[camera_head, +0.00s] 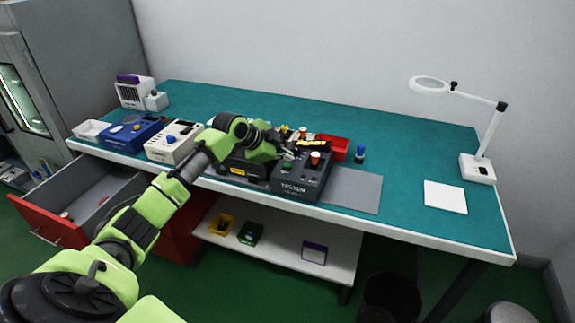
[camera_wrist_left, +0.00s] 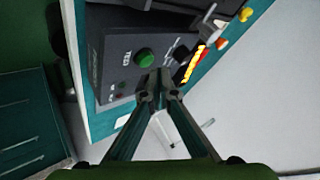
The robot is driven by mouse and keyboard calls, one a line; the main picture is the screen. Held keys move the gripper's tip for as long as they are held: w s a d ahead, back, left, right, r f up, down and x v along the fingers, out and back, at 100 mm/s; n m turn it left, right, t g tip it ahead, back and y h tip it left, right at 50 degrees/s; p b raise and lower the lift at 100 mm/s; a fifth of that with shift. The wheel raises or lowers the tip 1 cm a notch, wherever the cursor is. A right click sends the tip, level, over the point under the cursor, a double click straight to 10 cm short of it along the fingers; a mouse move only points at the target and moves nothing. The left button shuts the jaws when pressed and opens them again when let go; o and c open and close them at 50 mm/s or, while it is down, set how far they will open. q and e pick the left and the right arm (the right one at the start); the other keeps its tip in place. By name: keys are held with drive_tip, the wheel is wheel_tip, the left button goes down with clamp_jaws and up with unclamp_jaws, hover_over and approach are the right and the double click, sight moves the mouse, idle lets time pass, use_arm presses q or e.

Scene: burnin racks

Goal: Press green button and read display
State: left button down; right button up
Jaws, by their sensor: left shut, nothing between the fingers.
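The black test box (camera_head: 297,188) stands on the bench near the front edge. Its green button (camera_head: 287,165) is on the top panel, and it shows large in the left wrist view (camera_wrist_left: 145,58). A lit yellow-orange display (camera_head: 312,143) is on the box's far part; it is seen at a slant in the left wrist view (camera_wrist_left: 195,64), and I cannot read it. My left gripper (camera_head: 287,155) is shut and empty, with its fingertips (camera_wrist_left: 158,84) close to the green button. I cannot tell whether they touch it. My right gripper is not in view.
A blue device (camera_head: 133,137) and a cream device (camera_head: 172,147) stand to the left. A red bin (camera_head: 335,148) and a blue-capped bottle (camera_head: 360,153) are behind the box. A grey mat (camera_head: 352,190) lies to its right. An open red drawer (camera_head: 47,222) juts out below left.

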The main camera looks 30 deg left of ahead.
sight(286, 166)
use_arm(q)
drive_tip(key=shift+f, duration=0.15)
drive_tip(key=shift+f, duration=0.3)
drive_tip(key=shift+f, duration=0.5)
idle(1.1)
drive_tip(key=shift+r, duration=0.1)
drive_tip(key=shift+r+p, duration=0.75)
drive_tip(key=shift+r, duration=0.05)
drive_tip(key=shift+r, duration=0.15)
wheel_tip(286, 166, up, 5)
drive_tip(key=p, duration=0.4)
drive_tip(key=shift+p, duration=0.3)
